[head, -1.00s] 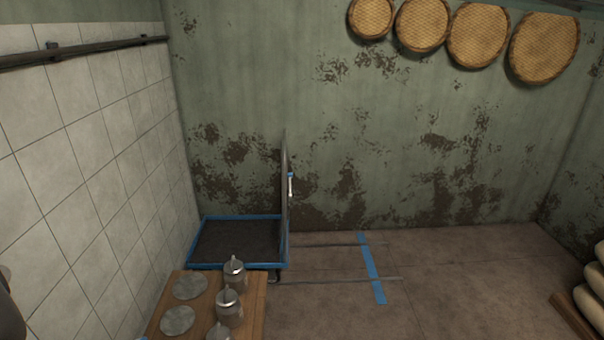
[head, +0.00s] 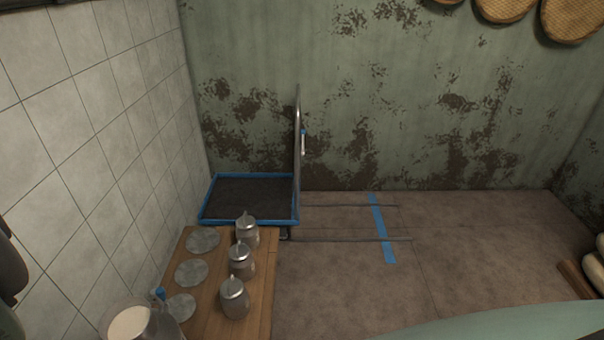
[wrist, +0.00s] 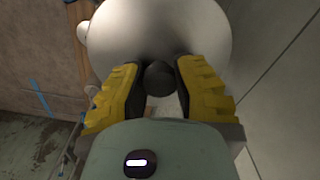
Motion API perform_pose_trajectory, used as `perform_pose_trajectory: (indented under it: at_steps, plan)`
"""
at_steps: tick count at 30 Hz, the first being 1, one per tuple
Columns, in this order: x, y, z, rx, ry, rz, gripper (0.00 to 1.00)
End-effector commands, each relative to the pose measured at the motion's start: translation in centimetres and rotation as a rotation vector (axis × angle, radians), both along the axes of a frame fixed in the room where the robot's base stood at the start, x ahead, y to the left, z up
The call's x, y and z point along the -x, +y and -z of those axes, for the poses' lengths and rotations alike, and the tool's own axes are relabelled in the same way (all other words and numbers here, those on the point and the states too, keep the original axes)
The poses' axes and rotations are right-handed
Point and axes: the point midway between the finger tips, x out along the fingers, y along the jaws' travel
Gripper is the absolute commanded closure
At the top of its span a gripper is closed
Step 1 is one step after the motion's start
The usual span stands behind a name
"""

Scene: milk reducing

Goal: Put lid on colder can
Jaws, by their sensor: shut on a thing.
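In the wrist view, my gripper (wrist: 157,82) has its yellow fingers shut on the dark knob of a pale round lid (wrist: 160,28). The lid hides most of what lies beyond it. In the head view, an open can (head: 130,322) with white content stands at the bottom left, cut off by the picture edge. A grey, blue-topped object (head: 160,296) stands beside it. Neither my gripper nor the lid can be made out in the head view. Nothing visible tells which can is colder.
A wooden table (head: 258,318) holds three small metal pots (head: 241,262) and three flat grey discs (head: 191,272). A blue-edged trolley (head: 250,198) stands behind it near the wall. The floor (head: 340,285) to the right is mostly clear. A tiled wall (head: 100,130) bounds the left.

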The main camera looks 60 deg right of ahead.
Motion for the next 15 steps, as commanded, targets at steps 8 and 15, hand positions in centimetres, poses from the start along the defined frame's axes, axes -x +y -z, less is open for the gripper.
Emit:
perform_pose_trajectory:
  at_steps: [8,15]
  plan:
    - [6.8,3.1,6.0,0.002,0.001,0.101,1.00]
    - [8.6,3.9,7.3,0.001,-0.002,0.131,1.00]
